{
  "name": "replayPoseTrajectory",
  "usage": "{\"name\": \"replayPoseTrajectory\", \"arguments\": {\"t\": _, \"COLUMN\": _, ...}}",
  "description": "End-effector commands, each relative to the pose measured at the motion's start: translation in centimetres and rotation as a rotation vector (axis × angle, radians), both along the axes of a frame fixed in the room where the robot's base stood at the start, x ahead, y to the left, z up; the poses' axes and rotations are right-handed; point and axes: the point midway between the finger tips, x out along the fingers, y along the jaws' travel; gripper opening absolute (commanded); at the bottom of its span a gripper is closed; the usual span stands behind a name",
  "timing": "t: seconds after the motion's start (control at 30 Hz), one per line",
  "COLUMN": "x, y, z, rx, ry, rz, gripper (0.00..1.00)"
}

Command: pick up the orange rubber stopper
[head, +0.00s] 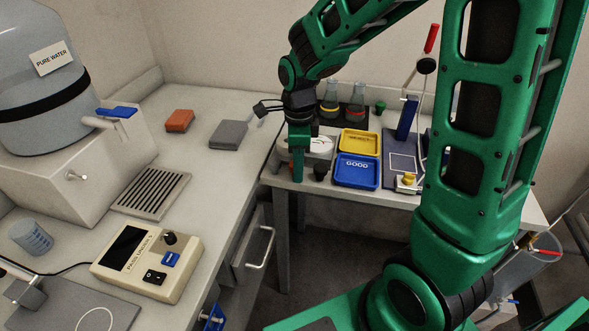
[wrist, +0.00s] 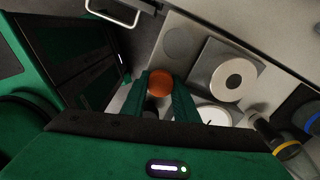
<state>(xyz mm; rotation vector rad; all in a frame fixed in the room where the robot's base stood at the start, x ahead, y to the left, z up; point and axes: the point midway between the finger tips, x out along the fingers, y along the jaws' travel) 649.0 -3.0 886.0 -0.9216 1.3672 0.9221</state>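The orange rubber stopper (wrist: 160,84) shows as a round orange top in the wrist view, on the light worktop. It lies between the tips of my gripper (wrist: 160,92), whose two green fingers stand apart on either side of it. I cannot tell whether either finger touches it. In the head view my gripper (head: 298,168) points down at the left end of the back table, and the stopper is mostly hidden behind it.
A dark stopper (head: 320,172) stands just right of my gripper. Blue (head: 357,184) and yellow (head: 374,143) trays lie further right, with flasks (head: 330,108) behind. An orange block (head: 179,121) lies on the left bench.

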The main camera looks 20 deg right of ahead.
Motion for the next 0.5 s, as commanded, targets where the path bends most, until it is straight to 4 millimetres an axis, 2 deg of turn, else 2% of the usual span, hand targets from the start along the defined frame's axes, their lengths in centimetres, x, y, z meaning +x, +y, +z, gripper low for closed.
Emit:
{"name": "replayPoseTrajectory", "arguments": {"t": 0.33, "x": 0.0, "y": 0.0, "z": 0.1, "rx": 0.0, "ry": 0.0, "rz": 0.0, "gripper": 0.06}}
{"name": "replayPoseTrajectory", "arguments": {"t": 0.5, "x": 0.0, "y": 0.0, "z": 1.1, "rx": 0.001, "ry": -0.001, "rz": 0.0, "gripper": 0.06}}
